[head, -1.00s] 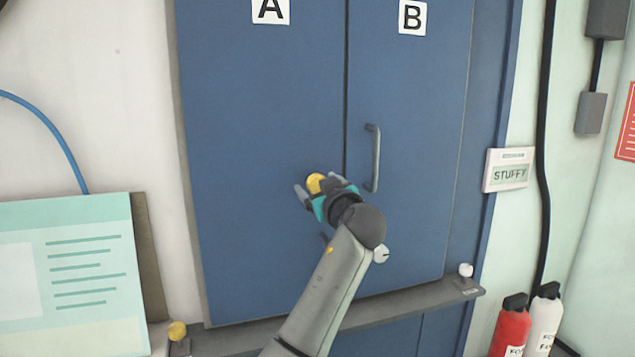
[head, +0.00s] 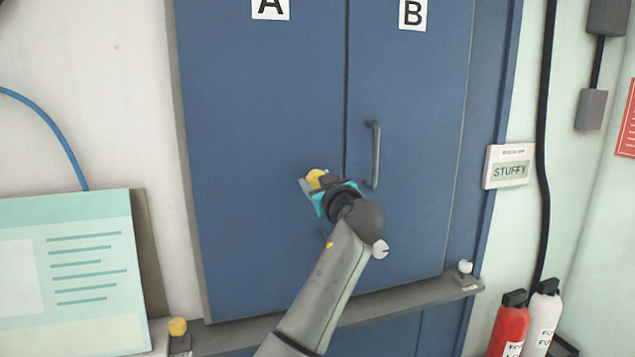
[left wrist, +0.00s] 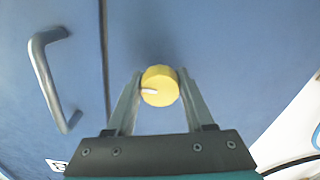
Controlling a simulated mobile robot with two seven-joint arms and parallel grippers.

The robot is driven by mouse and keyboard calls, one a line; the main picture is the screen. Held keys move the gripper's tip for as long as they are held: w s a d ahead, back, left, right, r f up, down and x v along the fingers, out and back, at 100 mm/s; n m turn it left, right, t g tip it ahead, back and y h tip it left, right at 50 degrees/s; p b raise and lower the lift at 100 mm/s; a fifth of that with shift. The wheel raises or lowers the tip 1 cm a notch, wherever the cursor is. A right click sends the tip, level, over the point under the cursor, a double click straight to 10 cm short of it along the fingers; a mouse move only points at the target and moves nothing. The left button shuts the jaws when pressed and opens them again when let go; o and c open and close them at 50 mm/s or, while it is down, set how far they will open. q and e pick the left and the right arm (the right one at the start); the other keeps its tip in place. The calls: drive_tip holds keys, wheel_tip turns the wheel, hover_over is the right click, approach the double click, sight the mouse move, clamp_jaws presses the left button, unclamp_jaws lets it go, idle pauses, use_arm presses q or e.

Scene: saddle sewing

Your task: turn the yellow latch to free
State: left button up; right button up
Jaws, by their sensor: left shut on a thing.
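The yellow latch (head: 316,178) is a round knob on blue door A (head: 265,110), left of the seam between the doors. In the left wrist view the yellow latch (left wrist: 160,86) has a pale mark on its left side. My left gripper (head: 312,184) is at the latch, coming from the lower right. In the left wrist view my left gripper (left wrist: 160,90) has one finger on each side of the latch, shut on it. The latch's base is partly hidden. My right gripper is not in view.
Door B (head: 415,100) has a grey bar handle (head: 374,155) close to the right of my left gripper. A grey ledge (head: 410,298) runs below, with a yellow knob (head: 177,327) at its left and a white knob (head: 465,267) at its right. Fire extinguishers (head: 510,325) stand at lower right.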

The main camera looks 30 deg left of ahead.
use_arm(q)
clamp_jaws()
drive_tip(key=shift+f+b, duration=0.2)
drive_tip(key=shift+b, duration=0.4)
drive_tip(key=n+b, duration=0.6)
drive_tip(key=b, duration=0.3)
drive_tip(key=shift+w+d+f, duration=0.1)
drive_tip(key=shift+n+b, duration=0.45)
drive_tip(key=shift+n, duration=0.15)
drive_tip(key=shift+n+b, duration=0.65)
drive_tip(key=shift+n, duration=0.25)
drive_tip(key=n+b, duration=0.1)
drive_tip(key=n, duration=0.1)
drive_tip(key=shift+n, duration=0.3)
drive_tip(key=n, duration=0.1)
drive_tip(key=n+b, duration=0.1)
drive_tip(key=shift+r+n, duration=0.25)
drive_tip(key=shift+n, duration=1.85)
